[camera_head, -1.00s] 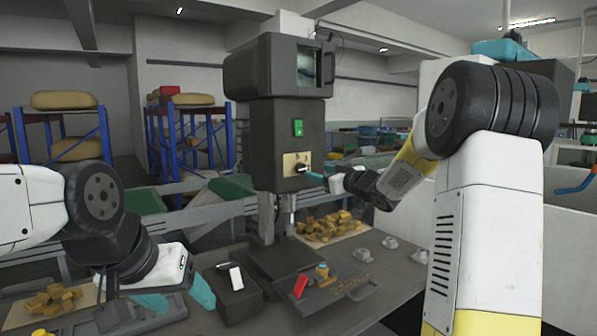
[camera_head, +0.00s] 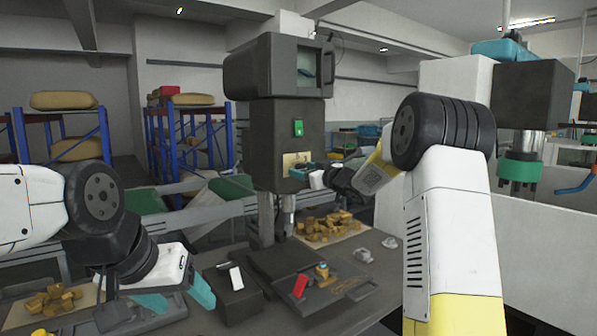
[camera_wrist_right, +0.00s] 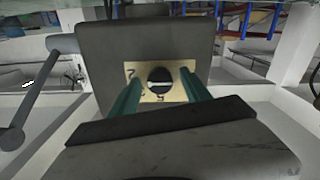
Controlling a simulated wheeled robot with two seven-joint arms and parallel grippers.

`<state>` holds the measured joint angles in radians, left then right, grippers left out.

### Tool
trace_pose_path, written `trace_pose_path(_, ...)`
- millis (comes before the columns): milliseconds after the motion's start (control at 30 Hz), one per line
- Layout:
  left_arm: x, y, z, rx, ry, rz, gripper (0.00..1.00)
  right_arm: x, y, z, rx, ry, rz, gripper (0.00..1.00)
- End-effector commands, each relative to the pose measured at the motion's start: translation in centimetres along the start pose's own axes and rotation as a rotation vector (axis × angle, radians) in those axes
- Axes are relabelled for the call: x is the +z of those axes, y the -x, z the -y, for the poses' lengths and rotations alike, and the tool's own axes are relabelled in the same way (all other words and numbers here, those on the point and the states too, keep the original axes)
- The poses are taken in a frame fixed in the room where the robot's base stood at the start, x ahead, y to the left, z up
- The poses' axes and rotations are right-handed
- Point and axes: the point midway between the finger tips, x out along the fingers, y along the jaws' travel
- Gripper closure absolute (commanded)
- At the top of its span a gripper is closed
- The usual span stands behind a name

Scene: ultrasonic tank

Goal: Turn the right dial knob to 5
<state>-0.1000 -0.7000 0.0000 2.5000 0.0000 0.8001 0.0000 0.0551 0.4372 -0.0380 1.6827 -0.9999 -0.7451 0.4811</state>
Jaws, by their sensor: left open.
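The dial knob (camera_wrist_right: 159,81) is a round black knob with a pale line lying roughly level across it. It sits on a brass plate (camera_wrist_right: 150,94) with digits; a 7 shows at upper left and what looks like a 5 below. The plate also shows in the head view (camera_head: 291,158), where my right gripper (camera_head: 302,171) hides the knob. In the right wrist view the teal fingers of my right gripper (camera_wrist_right: 160,76) stand either side of the knob, with gaps between. My left gripper (camera_head: 176,297) is open and empty, low over the bench.
The plate is on a dark machine column (camera_head: 272,125) with a green switch (camera_head: 298,128) above the dial. On the bench (camera_head: 350,318) stand a black block with a white piece (camera_head: 236,278), a dark tray with a red piece (camera_head: 299,286), and brown chunks (camera_head: 325,228).

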Motion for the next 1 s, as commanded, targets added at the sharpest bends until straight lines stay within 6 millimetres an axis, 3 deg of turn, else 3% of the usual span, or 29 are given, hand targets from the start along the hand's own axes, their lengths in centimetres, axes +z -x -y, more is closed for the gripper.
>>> trace_pose_path(33,0.0,0.0,0.0,0.0,0.0,0.0,0.34,-0.01,0.02,-0.01,0.0,0.0,0.0,0.52)
trace_pose_path(200,0.0,0.0,0.0,0.0,0.0,0.0,0.34,-0.01,0.03,-0.01,0.0,0.0,0.0,0.86)
trace_pose_path(300,0.0,0.0,0.0,0.0,0.0,0.0,0.34,-0.01,0.04,-0.01,0.0,0.0,0.0,1.0)
trace_pose_path(667,0.0,0.0,0.0,0.0,0.0,0.0,0.34,0.0,0.04,-0.01,0.0,0.059,0.0,1.0)
trace_pose_path(1000,0.0,0.0,0.0,0.0,0.0,0.0,0.34,0.04,0.03,-0.02,0.0,0.307,0.0,1.0)
